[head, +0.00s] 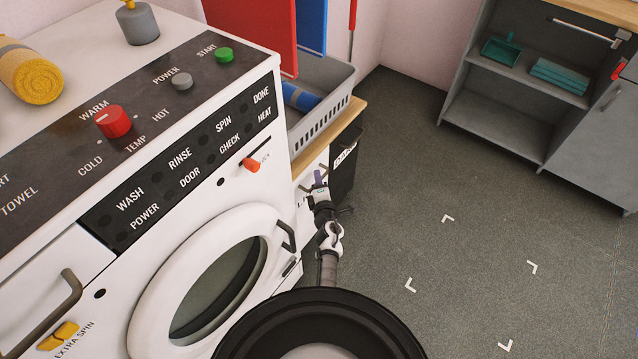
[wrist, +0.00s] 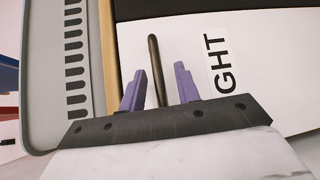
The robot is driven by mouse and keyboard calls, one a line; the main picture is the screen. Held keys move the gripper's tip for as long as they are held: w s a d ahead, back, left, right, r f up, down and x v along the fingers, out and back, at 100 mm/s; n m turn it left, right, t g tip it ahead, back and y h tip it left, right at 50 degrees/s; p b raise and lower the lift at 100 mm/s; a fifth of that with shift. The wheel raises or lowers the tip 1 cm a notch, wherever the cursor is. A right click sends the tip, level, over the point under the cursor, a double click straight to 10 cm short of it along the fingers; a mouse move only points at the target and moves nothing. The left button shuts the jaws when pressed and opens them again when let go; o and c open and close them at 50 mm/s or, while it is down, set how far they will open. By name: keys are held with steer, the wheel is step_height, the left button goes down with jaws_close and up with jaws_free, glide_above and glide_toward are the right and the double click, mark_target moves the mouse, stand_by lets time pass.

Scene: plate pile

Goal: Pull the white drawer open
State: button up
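The white drawer (head: 307,180) is in the low cabinet just right of the washing machine in the head view. In the wrist view its white front (wrist: 200,55) carries a label ending in "GHT". A thin dark bar handle (wrist: 153,50) stands out from it. My gripper (head: 318,179) is at the drawer front in the head view. In the wrist view my gripper (wrist: 159,70) is open, its two purple fingers on either side of the handle with gaps on both sides. How deep the handle sits between them I cannot tell. The drawer looks shut.
The washing machine (head: 200,170) stands close on the left, its round door handle near my arm. A black drawer (head: 347,160) marked "DARK" is beside the white one. A grey basket (head: 322,118) sits on the wooden top. The floor (head: 440,180) to the right is clear.

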steer(key=shift+w, duration=0.2)
jaws_close()
steer(key=shift+s, duration=0.1)
